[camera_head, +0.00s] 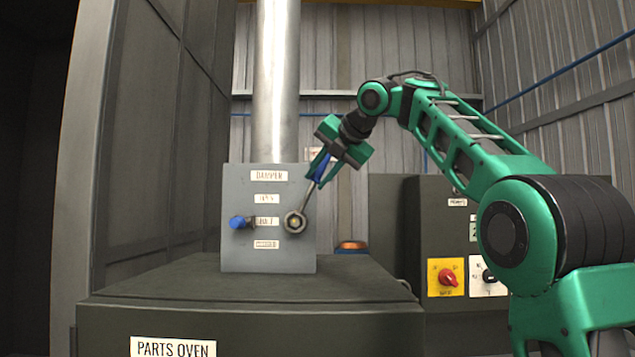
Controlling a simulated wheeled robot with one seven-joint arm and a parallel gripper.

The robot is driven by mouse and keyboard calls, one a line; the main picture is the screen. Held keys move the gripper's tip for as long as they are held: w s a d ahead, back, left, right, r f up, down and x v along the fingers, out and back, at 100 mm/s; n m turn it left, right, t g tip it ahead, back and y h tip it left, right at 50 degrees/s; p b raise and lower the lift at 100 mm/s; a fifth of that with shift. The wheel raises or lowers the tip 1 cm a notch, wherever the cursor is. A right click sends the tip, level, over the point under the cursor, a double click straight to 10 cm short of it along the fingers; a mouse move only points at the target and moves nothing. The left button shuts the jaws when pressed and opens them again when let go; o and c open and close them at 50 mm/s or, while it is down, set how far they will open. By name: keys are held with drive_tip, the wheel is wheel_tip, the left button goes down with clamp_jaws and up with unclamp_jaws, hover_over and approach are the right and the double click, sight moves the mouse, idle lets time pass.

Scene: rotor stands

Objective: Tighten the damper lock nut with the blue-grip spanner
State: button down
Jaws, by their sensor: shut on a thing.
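My gripper (325,165) is shut on the blue grip of the spanner (305,200). The spanner slants down and left from my gripper, and its ring-shaped head is at the damper lock nut (295,222). The head appears to sit around the nut; the exact fit is too small to tell. The nut is on the front of the grey damper plate (290,257), which carries a "DAMPER" label and smaller labels below it. A blue-tipped handle (237,222) sticks out at the plate's left, level with the nut.
The plate stands on the parts oven (250,318), in front of a tall metal flue (276,80). To the right is a dark cabinet (425,215) with a red knob on a yellow plate (446,277). An orange lamp (352,245) sits behind the oven. The oven top's left side is clear.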

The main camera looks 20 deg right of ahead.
drive_tip(key=shift+w+d, duration=0.2)
drive_tip(key=shift+w, duration=0.45)
drive_tip(key=shift+d, duration=0.1)
idle(0.7)
drive_tip(key=s+d+f+m+t+y, duration=0.1)
drive_tip(key=d+f+m+t+y, duration=0.2)
drive_tip(key=d+f+m+y, duration=0.1)
wheel_tip(320, 180, down, 3)
drive_tip(key=shift+s+d+r+y, duration=0.1)
drive_tip(key=shift+s+d+y, duration=0.2)
drive_tip(key=shift+d, duration=0.45)
drive_tip(key=shift+r, duration=0.1)
drive_tip(key=shift+w+a+r, duration=0.15)
drive_tip(key=shift+a+r, duration=0.1)
drive_tip(key=shift+r, duration=0.2)
drive_tip(key=shift+r+n+h, duration=0.15)
drive_tip(key=shift+n+h, duration=0.15)
drive_tip(key=shift+h, duration=0.1)
